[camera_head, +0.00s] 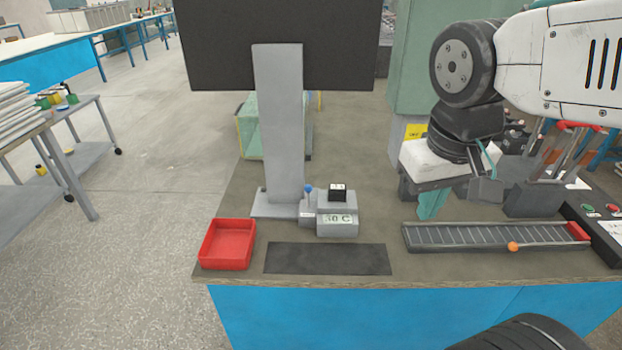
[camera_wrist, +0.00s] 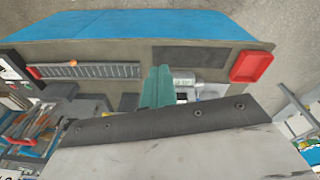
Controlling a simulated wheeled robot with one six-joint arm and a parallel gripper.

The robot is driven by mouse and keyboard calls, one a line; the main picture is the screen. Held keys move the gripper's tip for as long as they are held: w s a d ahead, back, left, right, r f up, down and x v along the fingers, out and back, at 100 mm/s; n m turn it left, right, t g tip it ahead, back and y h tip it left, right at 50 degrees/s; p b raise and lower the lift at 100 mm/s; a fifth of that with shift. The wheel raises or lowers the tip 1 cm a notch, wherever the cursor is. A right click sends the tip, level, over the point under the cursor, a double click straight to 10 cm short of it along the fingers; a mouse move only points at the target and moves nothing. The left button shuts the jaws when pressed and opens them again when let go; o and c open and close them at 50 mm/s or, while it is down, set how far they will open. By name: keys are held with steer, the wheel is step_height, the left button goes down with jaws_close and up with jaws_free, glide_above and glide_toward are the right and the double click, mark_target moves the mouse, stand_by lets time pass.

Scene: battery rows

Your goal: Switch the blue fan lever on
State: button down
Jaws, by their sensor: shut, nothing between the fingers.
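The blue fan lever (camera_head: 308,189) is a small stick with a round blue knob. It stands upright on a small grey base at the left side of a grey box (camera_head: 337,227) labelled "30 C". In the wrist view the lever cannot be made out clearly beside the fingers. My gripper (camera_head: 430,208) is shut and empty, with teal fingers pointing down. It is well to the right of the lever, above the back of the bench, apart from it. The shut fingers also show in the wrist view (camera_wrist: 157,88).
A grey post with a dark screen (camera_head: 278,45) rises behind the lever. A red tray (camera_head: 227,244) and a dark mat (camera_head: 327,259) lie at the bench front. A slotted rail with an orange knob (camera_head: 512,246) lies front right. Tools stand in a dark holder (camera_head: 545,198).

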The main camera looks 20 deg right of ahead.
steer(key=w+d+f+m+t+h, duration=0.1)
steer(key=w+m+h, duration=0.1)
steer(key=w, duration=1.1)
steer(key=m+t, duration=0.3)
glide_above(308, 197)
steer(key=s, duration=0.2)
step_height(308, 197, down, 15)
steer(key=shift+w+a, duration=0.2)
steer(key=shift+a, duration=0.25)
steer(key=shift+f, duration=0.1)
steer(key=x, duration=1)
